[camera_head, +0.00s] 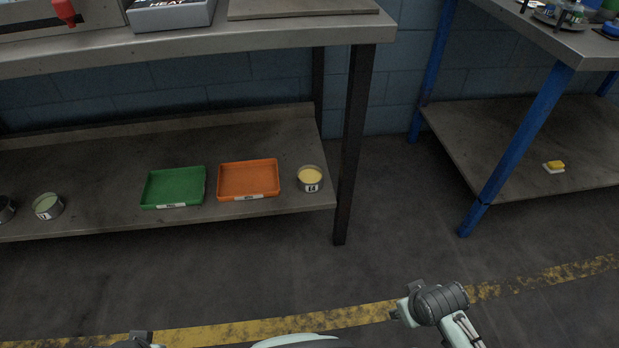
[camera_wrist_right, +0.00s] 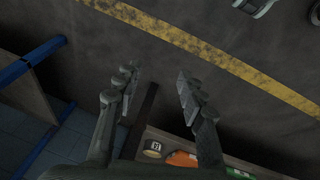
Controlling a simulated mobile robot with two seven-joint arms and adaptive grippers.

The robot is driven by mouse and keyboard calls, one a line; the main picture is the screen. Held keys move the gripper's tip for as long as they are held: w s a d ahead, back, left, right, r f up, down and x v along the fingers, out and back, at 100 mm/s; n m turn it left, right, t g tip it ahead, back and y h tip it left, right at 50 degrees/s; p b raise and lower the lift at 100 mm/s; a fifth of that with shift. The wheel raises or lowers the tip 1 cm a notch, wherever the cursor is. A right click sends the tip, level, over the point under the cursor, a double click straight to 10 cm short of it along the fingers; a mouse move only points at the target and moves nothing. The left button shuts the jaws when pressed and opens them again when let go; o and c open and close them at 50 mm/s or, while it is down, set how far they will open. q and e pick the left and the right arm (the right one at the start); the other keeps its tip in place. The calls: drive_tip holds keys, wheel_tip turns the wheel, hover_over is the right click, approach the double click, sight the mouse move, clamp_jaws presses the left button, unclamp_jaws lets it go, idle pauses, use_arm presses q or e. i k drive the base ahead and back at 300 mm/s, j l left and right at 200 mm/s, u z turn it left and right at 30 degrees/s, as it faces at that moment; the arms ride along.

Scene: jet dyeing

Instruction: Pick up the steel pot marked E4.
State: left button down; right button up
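The steel pot marked E4 (camera_head: 311,186) stands upright on the lower shelf of the left bench, near its right end. It holds something yellow and has a white label on its front. The pot also shows in the right wrist view (camera_wrist_right: 152,150), low in the picture, beyond the fingers. My right gripper (camera_wrist_right: 156,82) is open, with nothing between its fingers, and is apart from the pot. In the head view part of my right arm shows at the bottom right. My left gripper is not in view; only a small part of that arm shows at the bottom edge.
An orange tray (camera_head: 248,195) sits just left of the pot, with a green tray (camera_head: 174,204) beyond it. Another pot (camera_head: 48,206) stands further left. A dark bench leg (camera_head: 352,150) rises just right of the pot, and the benchtop (camera_head: 200,45) overhangs the shelf. Floor ahead is clear.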

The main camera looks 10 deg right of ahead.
sight(310, 178)
drive_tip(key=i+l+u, duration=0.45)
drive_tip(key=l, duration=0.25)
drive_tip(key=l+u, duration=0.25)
drive_tip(key=i+l+u, duration=0.1)
drive_tip(key=l+u, duration=0.15)
drive_tip(key=l, duration=0.3)
drive_tip(key=l+u, duration=0.25)
drive_tip(key=l, duration=0.2)
drive_tip(key=i, duration=0.05)
